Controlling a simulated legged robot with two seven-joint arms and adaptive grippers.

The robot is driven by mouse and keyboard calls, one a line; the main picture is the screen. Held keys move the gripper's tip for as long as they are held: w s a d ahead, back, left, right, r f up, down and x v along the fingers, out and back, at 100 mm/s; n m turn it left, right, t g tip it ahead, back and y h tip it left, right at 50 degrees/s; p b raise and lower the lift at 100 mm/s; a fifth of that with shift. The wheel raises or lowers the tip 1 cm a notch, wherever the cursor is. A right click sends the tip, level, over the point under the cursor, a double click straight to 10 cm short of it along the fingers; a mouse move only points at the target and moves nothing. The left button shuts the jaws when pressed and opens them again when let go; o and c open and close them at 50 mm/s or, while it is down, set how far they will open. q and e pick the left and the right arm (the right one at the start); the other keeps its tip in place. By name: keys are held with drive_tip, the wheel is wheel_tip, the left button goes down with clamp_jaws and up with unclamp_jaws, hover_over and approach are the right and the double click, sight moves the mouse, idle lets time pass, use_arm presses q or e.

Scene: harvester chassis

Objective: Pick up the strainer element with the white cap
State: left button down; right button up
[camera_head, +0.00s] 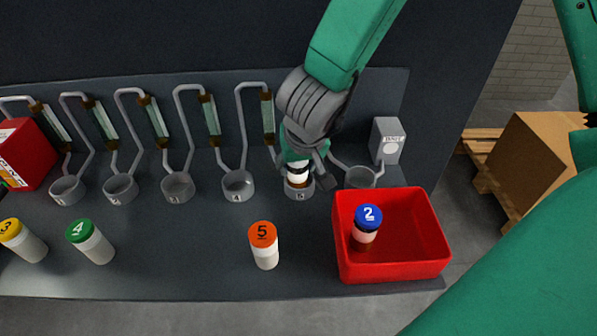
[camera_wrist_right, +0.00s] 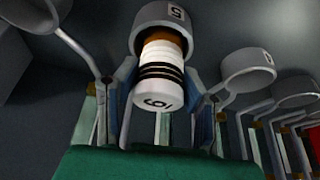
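The strainer element with the white cap (camera_wrist_right: 158,85) stands in the ring holder marked 5 (camera_wrist_right: 165,22). The wrist view shows its white cap with a 6 or 9, black bands and an orange-brown part inside the ring. In the head view the element (camera_head: 298,176) is partly covered by my right gripper (camera_head: 302,166), which reaches down over it. In the wrist view the fingers of my right gripper (camera_wrist_right: 160,100) are apart, one on each side of the cap, with a gap at the right finger. My left gripper is not clearly in view.
A red bin (camera_head: 415,268) at right holds a blue-capped element (camera_head: 366,225). An orange-capped element (camera_head: 264,246), green-capped one (camera_head: 91,241) and yellow-capped one (camera_head: 22,240) stand in front. Empty ring holders (camera_head: 238,185) line up leftward; another ring (camera_head: 360,177) is right of the gripper.

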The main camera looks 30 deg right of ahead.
drive_tip(key=shift+a+r, duration=0.1)
drive_tip(key=shift+r, duration=0.1)
clamp_jaws()
wheel_tip(320, 180, up, 10)
drive_tip(key=p, duration=0.6)
drive_tip(key=shift+w+f, duration=0.1)
drive_tip(key=shift+f, duration=0.15)
wheel_tip(320, 180, up, 5)
drive_tip(key=p, duration=0.6)
drive_tip(key=shift+p, duration=0.3)
